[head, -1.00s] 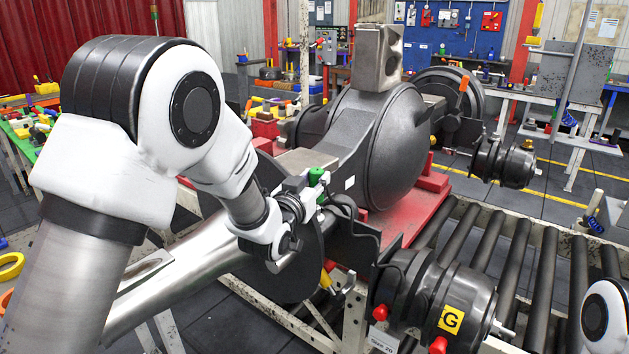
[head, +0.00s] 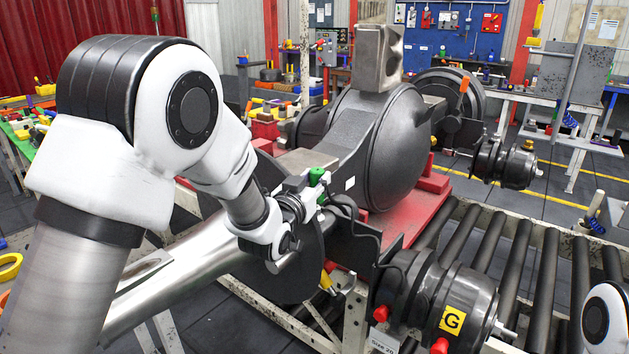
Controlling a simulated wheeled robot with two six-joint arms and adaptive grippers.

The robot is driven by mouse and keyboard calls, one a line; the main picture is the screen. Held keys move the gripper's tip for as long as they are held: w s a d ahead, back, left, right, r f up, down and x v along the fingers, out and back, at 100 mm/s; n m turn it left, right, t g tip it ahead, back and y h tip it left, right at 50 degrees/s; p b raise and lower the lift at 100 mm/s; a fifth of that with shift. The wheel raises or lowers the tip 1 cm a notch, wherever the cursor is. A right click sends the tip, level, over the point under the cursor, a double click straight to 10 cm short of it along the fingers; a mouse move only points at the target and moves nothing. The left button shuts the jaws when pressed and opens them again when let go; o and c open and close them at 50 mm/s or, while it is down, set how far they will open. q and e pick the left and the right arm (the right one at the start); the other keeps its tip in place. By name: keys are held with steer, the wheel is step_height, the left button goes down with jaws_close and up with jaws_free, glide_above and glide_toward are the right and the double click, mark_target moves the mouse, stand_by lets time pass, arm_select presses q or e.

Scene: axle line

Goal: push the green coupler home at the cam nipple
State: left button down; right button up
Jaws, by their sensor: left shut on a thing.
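The green coupler (head: 317,175) shows at the middle of the head view, beside the dark axle housing. My left gripper (head: 308,190) reaches it from the left and is shut on it. The gripper's fingers and my wrist cover part of the coupler. A black hose (head: 343,205) runs close by and curves down to the right. The cam nipple is too small or too hidden to make out, so I cannot tell how far the coupler sits on it. My right gripper is not in view; only a white piece of my right arm shows at the lower right corner.
The axle housing (head: 385,150) rests on a red stand (head: 395,225). A black brake chamber with a yellow G label (head: 452,320) and red caps stands at the front right. A roller conveyor (head: 510,270) lies to the right. My left arm fills the left side.

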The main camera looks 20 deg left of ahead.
arm_select(q)
steer(key=shift+f+b, duration=1.95)
steer(key=shift+f, duration=0.25)
steer(key=c, duration=0.8)
jaws_free()
steer(key=shift+o, duration=0.2)
steer(key=s+a, duration=0.1)
steer(key=s, duration=1.1)
